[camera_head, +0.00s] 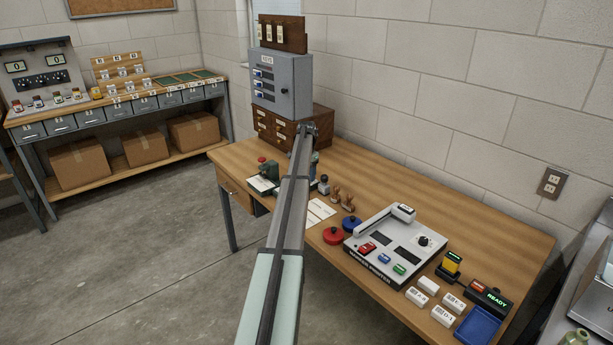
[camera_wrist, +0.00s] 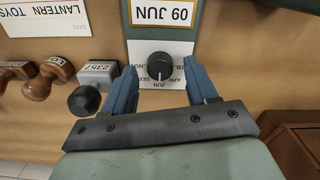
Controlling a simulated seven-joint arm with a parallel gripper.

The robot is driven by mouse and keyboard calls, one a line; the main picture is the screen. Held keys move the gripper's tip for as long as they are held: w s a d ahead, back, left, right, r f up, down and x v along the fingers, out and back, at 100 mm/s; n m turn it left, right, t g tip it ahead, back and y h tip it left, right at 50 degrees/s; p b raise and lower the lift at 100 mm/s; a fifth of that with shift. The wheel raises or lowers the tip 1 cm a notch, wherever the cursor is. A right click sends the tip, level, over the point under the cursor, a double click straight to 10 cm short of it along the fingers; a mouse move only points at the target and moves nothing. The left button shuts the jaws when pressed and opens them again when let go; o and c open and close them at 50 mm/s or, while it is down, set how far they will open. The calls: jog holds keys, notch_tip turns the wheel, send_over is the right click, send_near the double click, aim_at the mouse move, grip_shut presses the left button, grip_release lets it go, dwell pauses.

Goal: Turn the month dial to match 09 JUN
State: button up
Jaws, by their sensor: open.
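The month dial (camera_wrist: 160,66) is a round black knob on a white plate printed with small month names around it. A white mark on the knob points toward the bottom of the wrist view. The date card (camera_wrist: 163,12) reading 09 JUN is upside down in a green frame just above the dial. My gripper (camera_wrist: 162,76) is open, with one blue finger on each side of the dial. Gaps show between the fingers and the knob; I cannot tell the height of the tips. In the head view my arm hides the dial.
Wooden-handled stamps (camera_wrist: 48,75), a grey numbered block (camera_wrist: 98,73) and a black knob (camera_wrist: 84,100) stand left of my fingers. A wooden box (camera_wrist: 295,145) is at lower right. In the head view, the stamping machine (camera_head: 365,265) and red and blue pads occupy the right of the bench.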

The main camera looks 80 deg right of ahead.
notch_tip(320, 180, up, 13)
dwell(0.4)
dwell(0.5)
